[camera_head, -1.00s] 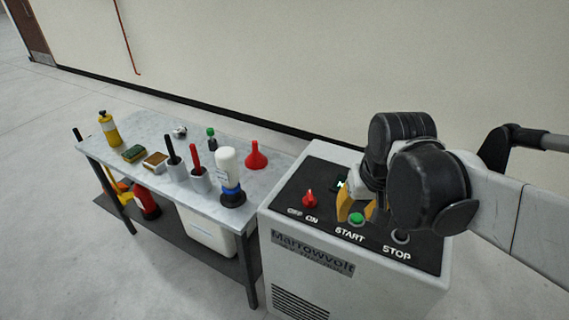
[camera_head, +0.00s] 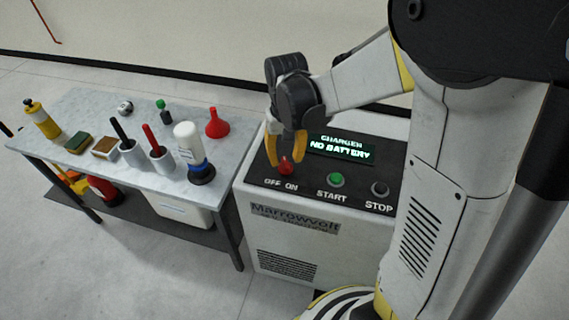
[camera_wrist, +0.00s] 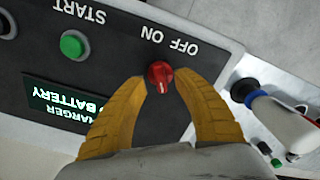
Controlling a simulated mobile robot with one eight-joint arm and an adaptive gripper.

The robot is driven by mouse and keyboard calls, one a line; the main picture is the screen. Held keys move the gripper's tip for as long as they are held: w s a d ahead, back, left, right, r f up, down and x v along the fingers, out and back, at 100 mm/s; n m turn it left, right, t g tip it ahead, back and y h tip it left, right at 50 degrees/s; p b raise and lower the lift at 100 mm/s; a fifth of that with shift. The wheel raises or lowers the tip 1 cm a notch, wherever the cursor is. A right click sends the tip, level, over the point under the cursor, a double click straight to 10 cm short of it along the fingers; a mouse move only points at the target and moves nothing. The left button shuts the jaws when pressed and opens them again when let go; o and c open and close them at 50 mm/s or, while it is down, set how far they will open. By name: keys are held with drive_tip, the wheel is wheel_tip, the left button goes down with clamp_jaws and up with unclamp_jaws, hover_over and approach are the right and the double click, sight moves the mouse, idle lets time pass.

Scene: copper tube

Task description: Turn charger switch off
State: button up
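The charger (camera_head: 290,225) is a pale cabinet with a black top panel. Its red rotary switch (camera_head: 286,168) sits by the OFF and ON labels. In the wrist view the red knob (camera_wrist: 160,75) has a small white mark on its lower edge; which label it selects I cannot tell. My gripper (camera_head: 286,158) is above the switch, yellow fingers pointing down. In the wrist view my fingertips (camera_wrist: 161,80) stand apart on either side of the knob, very close to it, with no clear grip. The display (camera_head: 340,149) reads "CHARGER NO BATTERY".
The green START button (camera_head: 337,180) and dark STOP button (camera_head: 380,188) lie right of the switch. A workbench (camera_head: 85,105) to the left holds bottles, a red funnel (camera_head: 217,125), sponges and cups. A wall stands behind.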

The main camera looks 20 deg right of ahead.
wheel_tip(320, 180, down, 2)
drive_tip(key=shift+c, duration=0.4)
clamp_jaws()
drive_tip(key=shift+n, duration=0.4)
drive_tip(key=n, duration=0.5)
drive_tip(key=shift+n, duration=0.3)
drive_tip(key=n, duration=0.5)
drive_tip(key=shift+n, duration=0.4)
